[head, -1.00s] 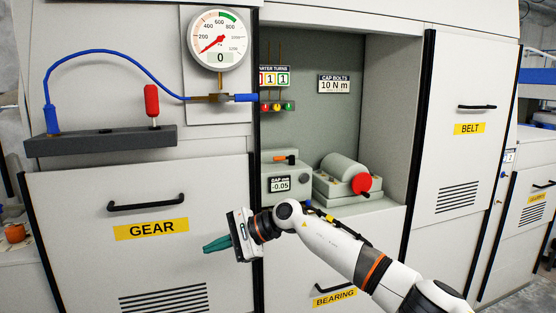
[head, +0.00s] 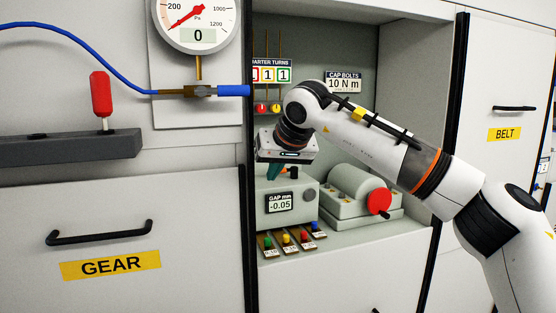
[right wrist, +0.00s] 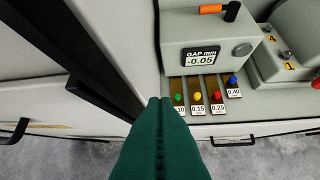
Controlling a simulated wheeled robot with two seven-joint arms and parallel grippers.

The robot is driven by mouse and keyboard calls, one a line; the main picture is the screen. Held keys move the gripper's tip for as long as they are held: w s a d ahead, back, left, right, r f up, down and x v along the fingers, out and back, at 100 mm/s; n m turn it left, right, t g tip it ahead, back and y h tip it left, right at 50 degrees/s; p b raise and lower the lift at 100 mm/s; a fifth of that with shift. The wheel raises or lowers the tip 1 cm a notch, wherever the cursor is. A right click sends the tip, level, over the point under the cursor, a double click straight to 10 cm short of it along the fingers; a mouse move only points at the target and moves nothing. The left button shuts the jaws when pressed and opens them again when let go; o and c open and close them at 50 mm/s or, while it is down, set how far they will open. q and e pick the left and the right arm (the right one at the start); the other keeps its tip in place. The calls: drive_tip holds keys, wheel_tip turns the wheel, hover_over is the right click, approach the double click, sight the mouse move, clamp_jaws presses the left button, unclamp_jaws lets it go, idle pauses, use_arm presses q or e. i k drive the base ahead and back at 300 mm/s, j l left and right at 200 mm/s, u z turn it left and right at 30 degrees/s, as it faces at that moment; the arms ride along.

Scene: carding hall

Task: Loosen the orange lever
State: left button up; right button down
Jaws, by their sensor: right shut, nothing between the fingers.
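The orange lever (right wrist: 211,9), with a black end piece, lies on top of the grey gap gauge box (right wrist: 182,33), whose display reads -0.05. In the head view the same box (head: 302,193) stands in the open bay, and my right gripper hides most of the lever. My right gripper (head: 273,174) has dark green fingers pointing down, just left of the lever in that view. In the right wrist view its fingertips (right wrist: 160,101) are together and empty, apart from the lever, which is up and to the right. My left gripper is not in view.
Several shims with coloured knobs (head: 291,239) lie in front of the box. A grey unit with a red knob (head: 379,202) stands to its right. A black door edge (right wrist: 115,50) is left of my fingers. A dial gauge (head: 196,20) with a blue hose is at upper left.

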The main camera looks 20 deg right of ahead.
sight(293, 169)
drive_tip(key=i+l, duration=0.2)
drive_tip(key=i, duration=0.2)
drive_tip(key=i+l, duration=0.15)
drive_tip(key=i, duration=0.25)
